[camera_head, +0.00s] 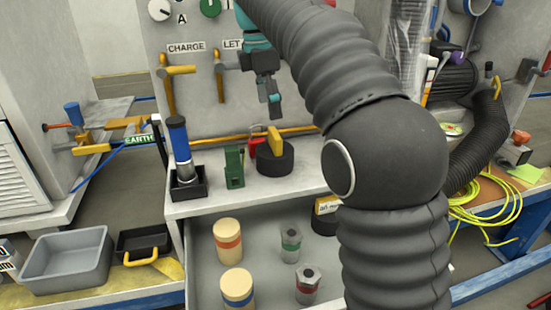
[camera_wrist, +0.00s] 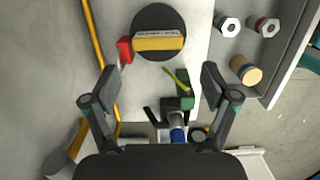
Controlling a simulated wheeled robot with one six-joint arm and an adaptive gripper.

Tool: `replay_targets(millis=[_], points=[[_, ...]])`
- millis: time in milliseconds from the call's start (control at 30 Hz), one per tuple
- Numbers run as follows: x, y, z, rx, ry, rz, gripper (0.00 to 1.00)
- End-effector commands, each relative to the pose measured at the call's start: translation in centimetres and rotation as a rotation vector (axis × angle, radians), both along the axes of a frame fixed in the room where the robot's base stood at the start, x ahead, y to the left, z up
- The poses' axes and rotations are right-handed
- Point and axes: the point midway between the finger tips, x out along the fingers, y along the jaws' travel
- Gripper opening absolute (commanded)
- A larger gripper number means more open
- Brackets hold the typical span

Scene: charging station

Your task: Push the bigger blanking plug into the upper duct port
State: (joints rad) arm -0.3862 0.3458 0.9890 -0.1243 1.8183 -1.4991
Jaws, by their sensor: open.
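A black round plug with a yellow grip bar (camera_head: 275,160) stands on the grey shelf below the panel. It also shows in the wrist view (camera_wrist: 158,14), at the top. A second black plug with a yellow label (camera_head: 325,222) sits in the tray below, mostly hidden by my arm; I cannot compare their sizes surely. My gripper (camera_head: 273,104) is above the first plug, apart from it. In the wrist view my gripper (camera_wrist: 158,78) has its fingers spread, with nothing between them. I cannot make out the upper duct port in either view.
A red padlock (camera_head: 255,138) and green block (camera_head: 234,167) stand close left of the plug. Yellow handles (camera_head: 168,90) hang on the panel.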

Motion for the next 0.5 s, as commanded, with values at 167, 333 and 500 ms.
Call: replay_targets(millis=[167,333,500], points=[[0.1,-0.5,-2.8,0.000,0.001,-0.003,0.85],[0.2,-0.7,-3.6,0.000,0.000,-0.005,0.85],[0.4,-0.9,-5.5,0.000,0.001,-0.005,0.85]])
